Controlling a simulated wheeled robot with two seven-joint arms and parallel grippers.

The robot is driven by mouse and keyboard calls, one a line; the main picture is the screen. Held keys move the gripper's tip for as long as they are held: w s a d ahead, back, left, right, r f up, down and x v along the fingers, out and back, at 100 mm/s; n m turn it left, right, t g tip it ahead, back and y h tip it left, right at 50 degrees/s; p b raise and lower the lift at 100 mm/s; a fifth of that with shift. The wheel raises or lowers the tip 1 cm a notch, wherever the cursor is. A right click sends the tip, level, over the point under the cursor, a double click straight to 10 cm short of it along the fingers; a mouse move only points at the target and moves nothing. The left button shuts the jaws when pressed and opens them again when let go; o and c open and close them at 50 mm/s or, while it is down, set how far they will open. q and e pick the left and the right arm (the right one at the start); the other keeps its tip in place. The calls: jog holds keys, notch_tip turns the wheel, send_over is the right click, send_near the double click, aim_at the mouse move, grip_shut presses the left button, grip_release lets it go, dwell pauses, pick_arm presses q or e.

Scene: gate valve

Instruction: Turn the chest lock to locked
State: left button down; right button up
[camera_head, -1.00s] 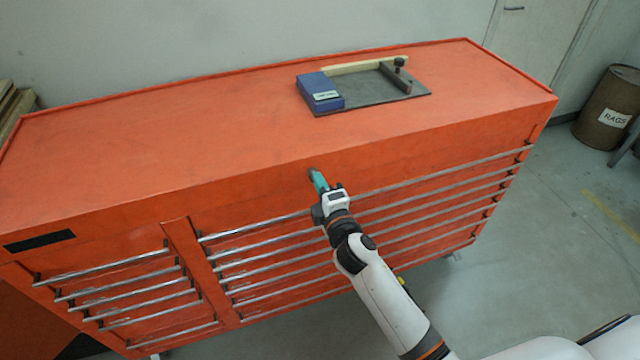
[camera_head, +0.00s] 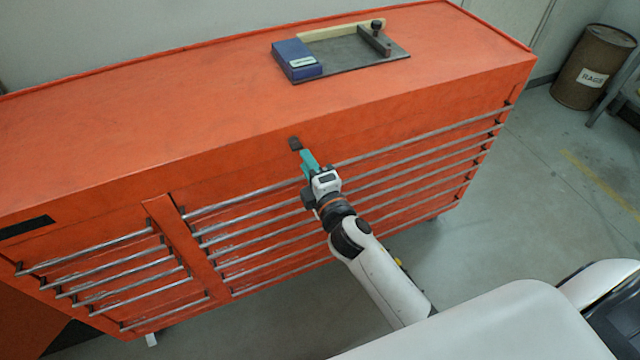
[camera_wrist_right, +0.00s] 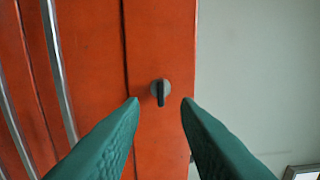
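The orange tool chest (camera_head: 240,115) fills much of the head view. Its lock, a dark knob (camera_head: 295,143), sits on the upper front face below the top edge. In the right wrist view the lock (camera_wrist_right: 161,92) is a grey disc with a dark bar across it, and the bar lies roughly parallel to the drawer rails. My right gripper (camera_head: 307,158) has teal fingers and is just in front of the lock, slightly below it. In the wrist view its fingertips (camera_wrist_right: 160,101) are spread apart with nothing between them, and the lock appears beyond them, apart. My left gripper is not in view.
Long metal drawer handles (camera_head: 420,148) run across the chest front below the lock. On the chest top lie a blue box (camera_head: 297,60) and a dark plate with a clamp (camera_head: 375,40). A rags barrel (camera_head: 592,65) stands at right. The floor in front is clear.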

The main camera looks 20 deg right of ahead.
jog(key=s+b, duration=0.1)
jog(key=s, duration=0.7)
jog(key=shift+d, duration=0.15)
